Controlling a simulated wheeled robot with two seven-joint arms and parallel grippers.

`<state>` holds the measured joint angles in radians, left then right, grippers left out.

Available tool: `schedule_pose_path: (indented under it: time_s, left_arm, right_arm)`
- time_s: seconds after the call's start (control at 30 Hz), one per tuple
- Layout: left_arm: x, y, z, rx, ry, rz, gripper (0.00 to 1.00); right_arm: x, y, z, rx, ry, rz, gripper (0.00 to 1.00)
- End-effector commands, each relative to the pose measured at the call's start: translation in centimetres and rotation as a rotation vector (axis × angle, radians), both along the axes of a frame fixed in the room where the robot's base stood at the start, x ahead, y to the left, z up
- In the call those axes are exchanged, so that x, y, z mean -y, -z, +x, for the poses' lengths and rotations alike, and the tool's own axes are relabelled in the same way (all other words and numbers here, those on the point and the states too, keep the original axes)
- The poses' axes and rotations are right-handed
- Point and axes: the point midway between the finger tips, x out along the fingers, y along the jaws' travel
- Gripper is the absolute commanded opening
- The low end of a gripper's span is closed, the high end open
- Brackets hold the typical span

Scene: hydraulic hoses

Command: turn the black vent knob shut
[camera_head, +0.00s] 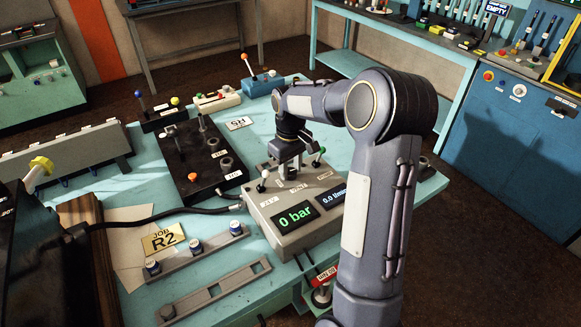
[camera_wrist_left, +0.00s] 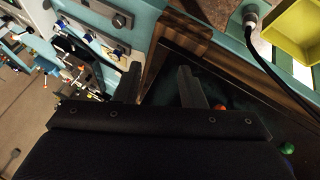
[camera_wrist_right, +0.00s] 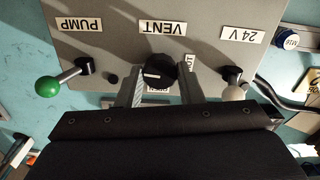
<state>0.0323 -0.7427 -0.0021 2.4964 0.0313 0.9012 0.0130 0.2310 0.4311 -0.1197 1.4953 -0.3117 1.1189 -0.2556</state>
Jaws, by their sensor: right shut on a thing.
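The black vent knob (camera_wrist_right: 160,71) sits on the grey panel under the VENT label in the right wrist view, with the PUMP label to its left and 24 V to its right. My right gripper (camera_wrist_right: 162,82) has one finger on each side of the knob and is shut on it. In the head view my right gripper (camera_head: 290,163) reaches down onto the grey box (camera_head: 283,243), hiding the knob. The box's display (camera_head: 296,217) reads 0 bar. My left gripper (camera_wrist_left: 158,72) is open and empty, its fingers apart above a dark wood-edged area.
A green-tipped lever (camera_wrist_right: 47,87) and a white-tipped lever (camera_wrist_right: 235,92) flank the knob. A black block (camera_head: 200,165) with fittings, a hose (camera_head: 170,214) and a JOB R2 card (camera_head: 164,239) lie left of the box on the turquoise table (camera_head: 215,284).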

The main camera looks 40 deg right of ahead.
Motion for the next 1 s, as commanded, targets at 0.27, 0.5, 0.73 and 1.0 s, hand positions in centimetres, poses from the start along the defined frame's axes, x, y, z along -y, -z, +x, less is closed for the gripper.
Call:
schedule_pose_path:
  time_s: [0.27, 0.5, 0.73, 1.0]
  left_arm:
    - [0.00, 0.02, 0.00, 0.000, 0.000, 0.000, 0.36]
    - [0.00, 0.02, 0.00, 0.000, 0.000, 0.000, 0.36]
    - [0.00, 0.02, 0.00, 0.000, 0.000, 0.000, 0.36]
    - [0.00, 0.02, 0.00, 0.000, 0.000, 0.000, 0.36]
  right_arm:
    - [0.04, -0.06, 0.03, 0.001, -0.101, -0.001, 0.11]
    - [0.04, -0.07, 0.04, 0.002, -0.126, -0.001, 0.11]
    - [0.04, -0.07, 0.05, 0.002, -0.127, -0.001, 0.11]
    - [0.03, -0.06, 0.04, 0.001, -0.126, -0.001, 0.55]
